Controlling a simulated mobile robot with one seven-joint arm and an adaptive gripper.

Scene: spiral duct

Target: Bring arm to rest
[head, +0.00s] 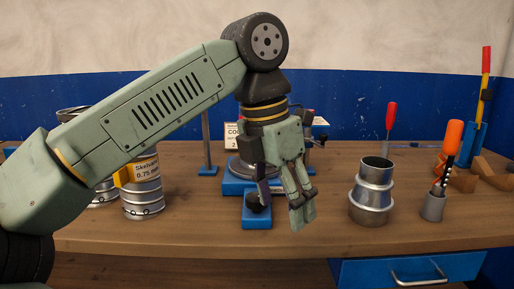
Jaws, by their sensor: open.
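My gripper (299,207) hangs from my green arm, fingers pointing down, in the middle of the head view. It is open and holds nothing that I can see. Its fingertips show in front of the wooden bench (330,240), between a blue fixture and a metal duct piece. I cannot tell how high they are above the bench top.
A blue fixture (257,217) stands partly hidden behind my gripper. Metal cans (143,198) stand left, partly behind my arm. Bare bench lies at front right.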

